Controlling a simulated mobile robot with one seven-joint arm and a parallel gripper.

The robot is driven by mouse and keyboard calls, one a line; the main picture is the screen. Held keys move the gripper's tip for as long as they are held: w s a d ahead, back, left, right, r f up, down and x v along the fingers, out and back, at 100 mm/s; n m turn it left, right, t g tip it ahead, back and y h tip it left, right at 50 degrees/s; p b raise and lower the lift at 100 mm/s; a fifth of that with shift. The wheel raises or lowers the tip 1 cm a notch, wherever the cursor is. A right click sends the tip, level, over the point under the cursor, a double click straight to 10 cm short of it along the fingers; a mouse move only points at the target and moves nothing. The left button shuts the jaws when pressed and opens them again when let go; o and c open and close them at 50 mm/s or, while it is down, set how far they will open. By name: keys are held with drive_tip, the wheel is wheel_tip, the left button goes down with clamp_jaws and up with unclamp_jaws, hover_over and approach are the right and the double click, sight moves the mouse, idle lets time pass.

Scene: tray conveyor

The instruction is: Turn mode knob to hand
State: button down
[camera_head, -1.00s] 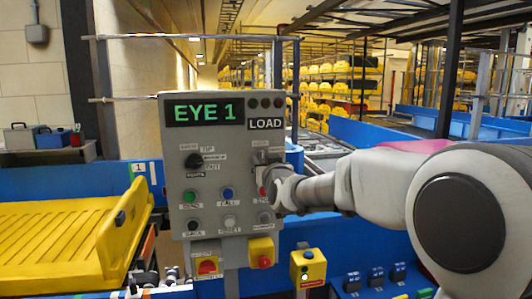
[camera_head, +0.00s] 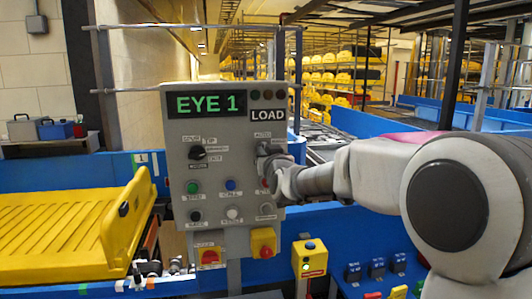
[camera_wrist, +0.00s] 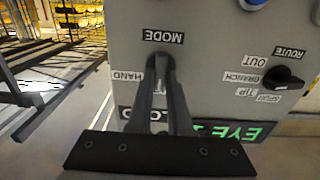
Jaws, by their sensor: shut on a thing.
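The grey control panel (camera_head: 178,222) stands upright in front of me. The mode knob sits at its upper right in the head view, below the LOAD label, mostly hidden by my gripper (camera_head: 268,158). In the wrist view, turned upside down, my gripper (camera_wrist: 160,68) is shut on the mode knob, its two fingers close together just below the MODE label (camera_wrist: 163,37). The HAND label (camera_wrist: 127,76) shows left of the fingers there. The fingers hide the knob, so I cannot tell which way it points.
The black route knob (camera_head: 197,153) is at the panel's left; it also shows in the wrist view (camera_wrist: 288,77). Several buttons lie below, near my gripper. A yellow tray (camera_head: 70,240) lies at left.

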drive_tip(key=shift+f+b, duration=0.1)
drive_tip(key=shift+b, duration=0.3)
drive_tip(key=shift+d+m+b, duration=0.2)
drive_tip(key=shift+m+b, duration=5.6)
drive_tip(key=shift+m, duration=0.1)
drive_tip(key=c, duration=0.8)
unclamp_jaws()
drive_tip(key=shift+w, duration=0.1)
drive_tip(key=shift+c, duration=0.2)
